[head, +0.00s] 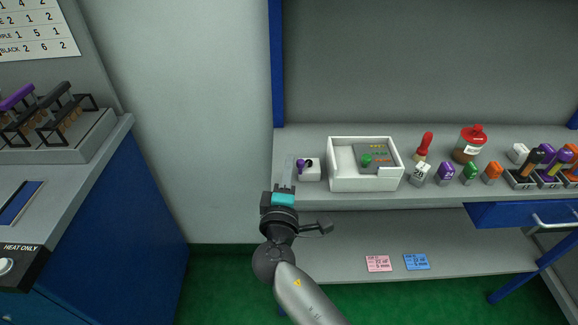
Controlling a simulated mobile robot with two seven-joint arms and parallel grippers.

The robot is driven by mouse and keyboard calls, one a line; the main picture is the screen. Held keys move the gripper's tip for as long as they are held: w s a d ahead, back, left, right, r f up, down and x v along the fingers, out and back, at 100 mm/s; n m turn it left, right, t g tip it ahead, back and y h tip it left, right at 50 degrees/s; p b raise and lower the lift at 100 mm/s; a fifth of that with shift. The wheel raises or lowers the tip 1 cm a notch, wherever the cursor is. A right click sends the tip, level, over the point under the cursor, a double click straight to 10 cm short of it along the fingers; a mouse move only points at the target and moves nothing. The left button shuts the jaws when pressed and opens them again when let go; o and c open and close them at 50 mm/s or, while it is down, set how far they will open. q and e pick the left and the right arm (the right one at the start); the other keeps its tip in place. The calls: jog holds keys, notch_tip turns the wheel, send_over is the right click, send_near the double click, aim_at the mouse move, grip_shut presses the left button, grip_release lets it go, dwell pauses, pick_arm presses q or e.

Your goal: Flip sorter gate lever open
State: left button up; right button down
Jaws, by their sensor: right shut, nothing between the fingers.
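My right gripper (283,189) is shut and empty. It is at the front edge of the workbench, just below and left of a small white block (312,173) with a dark lever tipped by a purple knob (300,163). A white open-topped box (365,184) stands to the right. Inside it is a grey plate (379,151) with small coloured marks and a green knob (366,160). I cannot tell which of these is the sorter gate lever. The gripper looks apart from both knobs. My left gripper is not in view.
The workbench (312,196) also holds a red-handled tool (424,146), a red-lidded jar (469,144), several coloured blocks and trays of markers at right. Pink (378,263) and blue (416,261) cards lie on the lower shelf. A blue cabinet (105,215) stands left.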

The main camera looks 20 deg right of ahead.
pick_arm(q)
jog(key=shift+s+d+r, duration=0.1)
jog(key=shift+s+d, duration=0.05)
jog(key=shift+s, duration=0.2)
pick_arm(e)
jog(key=shift+s+d+n+t+y, duration=0.2)
jog(key=shift+n+y, duration=0.15)
jog(key=shift+y, duration=0.2)
jog(key=shift+s+d+n+t+y, duration=0.15)
jog(key=shift+n+y, duration=0.2)
jog(key=shift+y, duration=0.2)
